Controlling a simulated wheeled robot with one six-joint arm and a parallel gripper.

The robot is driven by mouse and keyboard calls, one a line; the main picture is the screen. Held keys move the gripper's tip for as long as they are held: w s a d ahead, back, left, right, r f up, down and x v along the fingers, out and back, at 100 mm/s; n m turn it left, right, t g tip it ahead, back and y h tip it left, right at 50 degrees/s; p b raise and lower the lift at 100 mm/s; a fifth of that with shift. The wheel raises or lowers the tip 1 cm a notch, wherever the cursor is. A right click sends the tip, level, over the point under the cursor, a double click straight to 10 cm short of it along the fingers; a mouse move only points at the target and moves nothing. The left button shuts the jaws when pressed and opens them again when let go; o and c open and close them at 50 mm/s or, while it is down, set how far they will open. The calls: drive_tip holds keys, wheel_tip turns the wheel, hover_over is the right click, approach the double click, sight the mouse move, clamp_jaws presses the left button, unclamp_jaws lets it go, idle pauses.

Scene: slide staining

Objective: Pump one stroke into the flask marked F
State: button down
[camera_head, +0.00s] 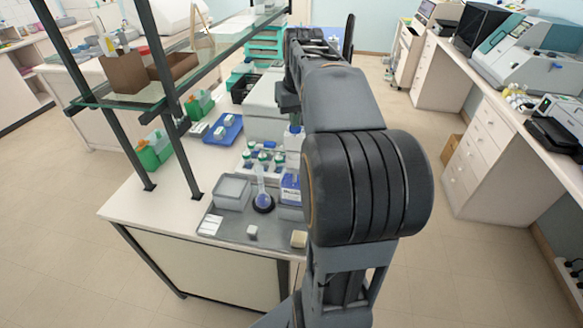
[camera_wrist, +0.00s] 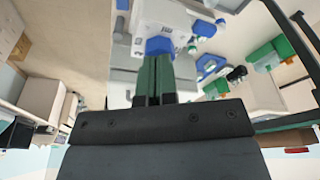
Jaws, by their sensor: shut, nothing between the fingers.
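In the head view a small clear flask (camera_head: 262,190) with a long narrow neck and a bluish body stands upright in a dark ring on a grey tray (camera_head: 232,229). No letter can be read on it. Right of it is a white and blue box or bottle (camera_head: 290,186), partly behind my arm. A white bottle with a blue top (camera_head: 294,137) stands further back; I cannot tell which has the pump. My gripper (camera_wrist: 154,58) shows in the wrist view, fingers together and empty, with a blue part (camera_wrist: 158,46) of a white object just beyond the tips. My arm hides it in the head view.
A clear open container (camera_head: 231,192) stands left of the flask, with several green-capped bottles (camera_head: 264,157) behind. A white cube (camera_head: 252,232) and a beige block (camera_head: 299,239) lie at the tray's front. A glass shelf (camera_head: 225,38) on dark posts overhangs the bench's left.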

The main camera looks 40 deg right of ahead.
drive_tip(key=shift+f, duration=0.1)
drive_tip(key=shift+w+d+p+v, duration=0.1)
drive_tip(key=shift+w+p+v, duration=0.1)
drive_tip(key=shift+p+v, duration=0.8)
drive_tip(key=shift+w+d+p+v, duration=0.1)
drive_tip(key=shift+w+p+v, duration=0.1)
drive_tip(key=shift+p+v, duration=0.8)
drive_tip(key=shift+w+p+v, duration=0.2)
drive_tip(key=shift+p+v, duration=0.65)
drive_tip(key=shift+v, duration=0.3)
drive_tip(key=shift+w+p+v, duration=0.1)
drive_tip(key=shift+w+v, duration=0.05)
drive_tip(key=shift+v, duration=0.7)
drive_tip(key=shift+w+p+v, duration=0.15)
drive_tip(key=shift+v, duration=0.65)
drive_tip(key=shift+w+p+v, duration=0.1)
drive_tip(key=shift+w+v, duration=0.1)
drive_tip(key=shift+v, duration=0.65)
drive_tip(key=shift+d, duration=0.2)
drive_tip(key=shift+a, duration=0.1)
drive_tip(key=s+a+f+n+t+b, duration=0.1)
drive_tip(key=s+a+f+b, duration=0.1)
drive_tip(key=s+a+f, duration=0.3)
drive_tip(key=s+a+f+n+t+b, duration=0.1)
drive_tip(key=s+a+f, duration=0.5)
drive_tip(key=a+f, duration=0.8)
drive_tip(key=shift+a+n+t+y+b, duration=0.3)
drive_tip(key=shift+a+n+y+b, duration=0.15)
drive_tip(key=shift+n+b, duration=0.3)
